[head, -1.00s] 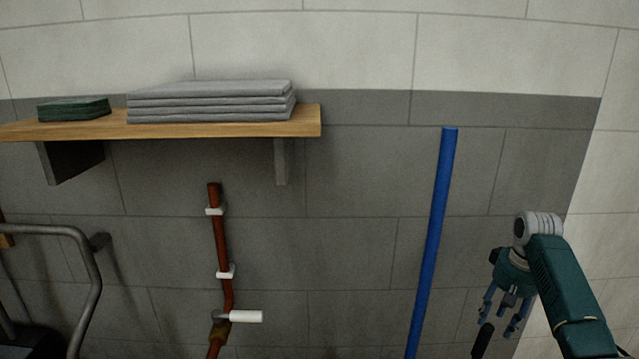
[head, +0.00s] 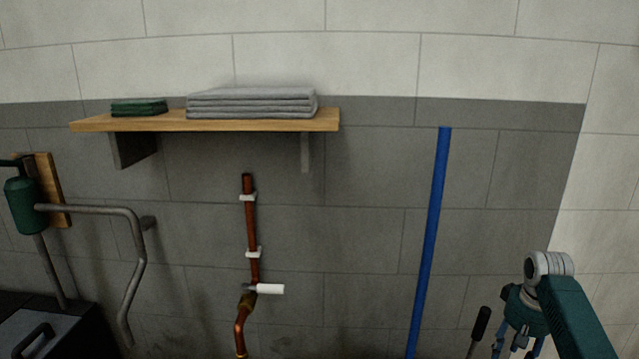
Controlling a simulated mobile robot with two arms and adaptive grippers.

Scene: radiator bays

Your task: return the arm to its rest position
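My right arm (head: 580,320) comes in at the lower right corner, bent at a pale grey joint. My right gripper (head: 517,347) hangs below that joint, pointing down, with its blue-grey fingers spread and nothing seen between them. The fingertips are partly cut off by the bottom edge. A black-handled tool (head: 481,323) stands just left of the gripper, apart from it in the picture; its lower part is out of view. My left gripper is not in view.
A vertical blue pipe (head: 430,230) stands left of my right arm. A copper pipe (head: 251,225) with a white-handled valve (head: 269,289) is mid-wall. A wooden shelf (head: 160,123) holds folded grey cloths (head: 252,103). A grey rail (head: 137,262) and green cylinder (head: 22,206) are at left.

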